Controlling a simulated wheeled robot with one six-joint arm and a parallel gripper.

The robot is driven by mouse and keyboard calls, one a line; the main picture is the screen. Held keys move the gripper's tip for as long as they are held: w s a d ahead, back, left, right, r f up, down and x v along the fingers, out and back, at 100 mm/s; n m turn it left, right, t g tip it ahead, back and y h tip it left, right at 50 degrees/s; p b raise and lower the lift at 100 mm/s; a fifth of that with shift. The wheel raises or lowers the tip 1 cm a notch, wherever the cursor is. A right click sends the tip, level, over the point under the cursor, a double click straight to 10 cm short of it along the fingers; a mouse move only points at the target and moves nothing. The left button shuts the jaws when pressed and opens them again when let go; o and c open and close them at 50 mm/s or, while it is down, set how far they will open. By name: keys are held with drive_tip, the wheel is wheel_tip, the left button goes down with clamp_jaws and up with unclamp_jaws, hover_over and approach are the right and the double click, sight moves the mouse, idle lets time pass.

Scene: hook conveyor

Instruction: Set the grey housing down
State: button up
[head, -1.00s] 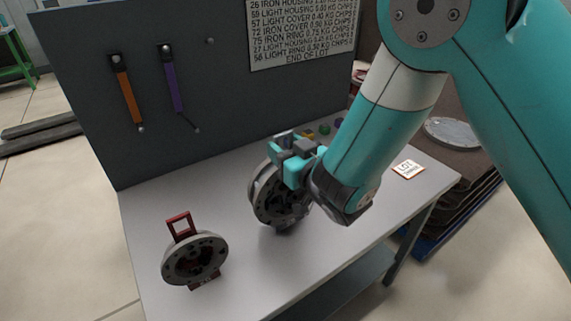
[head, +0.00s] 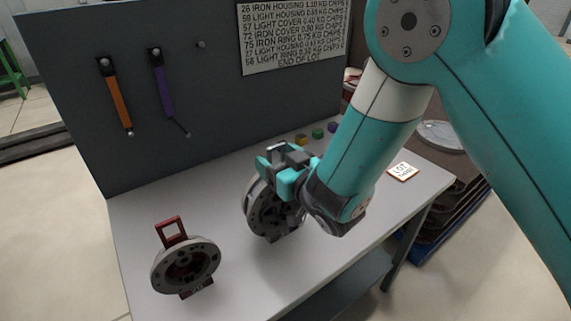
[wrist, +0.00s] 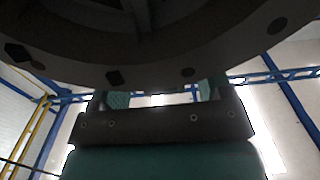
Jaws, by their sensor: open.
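The grey housing (head: 258,212), a round disc with holes and a dark hub, stands tilted on edge near the middle of the grey table (head: 225,285). A small dark foot shows at its lower edge, at the table top. My gripper (head: 278,172) is at the housing's upper right rim, with its teal jaws apart. In the wrist view the housing's dark underside (wrist: 150,62) fills the top, just beyond the two spread jaws (wrist: 163,97). Whether a jaw still touches the rim cannot be told.
A second round grey part (head: 190,265) leans in a red stand (head: 171,232) at the table's front left. A dark back panel (head: 215,95) with hanging tools rises behind. Small coloured pieces (head: 317,133) and a lot card (head: 402,171) lie at the back right.

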drive_tip(key=shift+s+d+f+b, duration=0.1)
drive_tip(key=shift+s+d+b, duration=0.25)
drive_tip(key=shift+b, duration=0.6)
drive_tip(key=b+v, duration=1.1)
drive_tip(key=b, duration=0.6)
drive_tip(key=shift+r, duration=0.2)
drive_tip(key=s+d+f+g+h, duration=0.3)
drive_tip(key=s+d+f+g, duration=0.1)
drive_tip(key=s+g, duration=0.3)
drive_tip(key=s+d+f+g+h, duration=0.2)
drive_tip(key=s+d+f+g, duration=0.2)
drive_tip(key=s+g, duration=0.4)
drive_tip(key=s, duration=0.3)
drive_tip(key=shift+f+h, duration=0.4)
drive_tip(key=shift+d, duration=0.1)
